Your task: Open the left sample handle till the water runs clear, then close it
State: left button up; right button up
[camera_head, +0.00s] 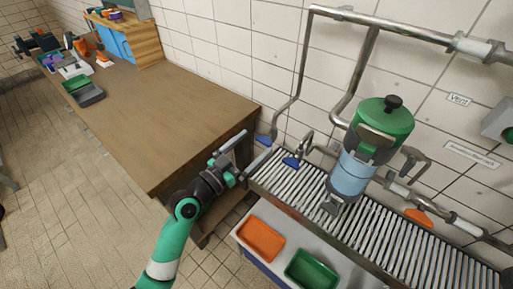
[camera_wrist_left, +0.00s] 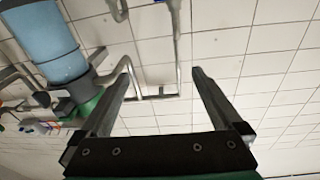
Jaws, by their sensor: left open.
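Two small blue handles sit on the thin metal pipes by the tiled wall in the head view: the left one (camera_head: 264,140) and another (camera_head: 291,162) lower right. My left gripper (camera_head: 246,151) is open, just left of these handles and beside the table's corner. A gap shows between it and the left handle. In the left wrist view its two fingers (camera_wrist_left: 162,76) are spread with nothing between them. A small blue part (camera_wrist_left: 160,2) shows at the top edge there, cut off. I see no running water. My right gripper is not in view.
A green-topped vessel (camera_head: 384,125) with a clear blue cylinder (camera_head: 350,174) stands on the slatted grating (camera_head: 405,240). An orange tray (camera_head: 261,239) and a green tray (camera_head: 312,269) lie in front. A wooden table (camera_head: 165,110), mostly clear, is at left.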

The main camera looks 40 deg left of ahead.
pick_arm(q)
jog(key=n+g, duration=0.1)
jog(key=n, duration=0.1)
send_near(262, 143)
jog(key=shift+m+y, duration=0.3)
jog(key=shift+y, duration=0.1)
jog(key=w+b, duration=0.1)
jog(key=w, duration=0.2)
jog(key=w+b, duration=0.1)
jog(key=w, duration=0.7)
jog(key=shift+a+r+b, duration=0.15)
jog(key=shift+a+b, duration=0.1)
jog(key=shift+b, duration=0.15)
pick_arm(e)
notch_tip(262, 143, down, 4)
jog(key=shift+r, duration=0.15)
pick_arm(q)
jog(key=shift+c, duration=0.3)
jog(key=c, duration=1.2)
